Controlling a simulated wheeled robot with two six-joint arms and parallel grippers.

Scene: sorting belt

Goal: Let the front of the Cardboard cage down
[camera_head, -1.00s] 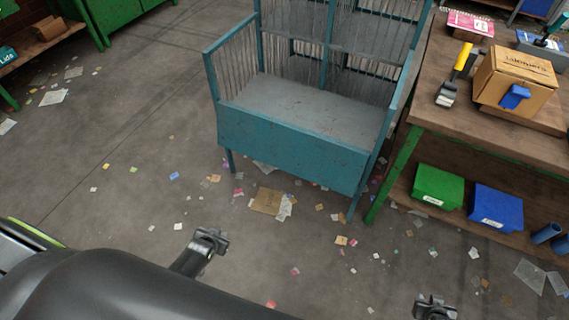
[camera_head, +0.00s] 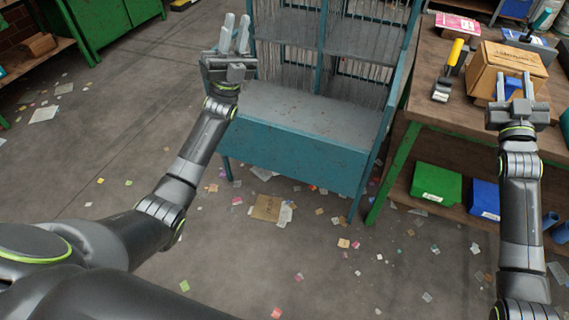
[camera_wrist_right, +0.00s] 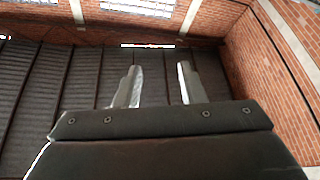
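The Cardboard cage is a teal metal frame with wire sides and a grey deck (camera_head: 315,125). Its solid teal front panel (camera_head: 290,155) spans the front, with its top edge about level with the deck; I cannot tell whether it is hinged. My left gripper (camera_head: 235,35) is raised at the cage's left side, fingers up and apart, overlapping the left side in the picture; contact cannot be told. My right gripper (camera_head: 514,88) is in front of the workbench, right of the cage. Its two fingers are apart and empty in the right wrist view (camera_wrist_right: 158,85).
The wooden workbench (camera_head: 455,115) stands right of the cage, holding a cardboard box (camera_head: 500,62) and a yellow-handled tool (camera_head: 450,70). Green (camera_head: 436,182) and blue (camera_head: 484,197) bins sit on its lower shelf. Paper scraps litter the open floor.

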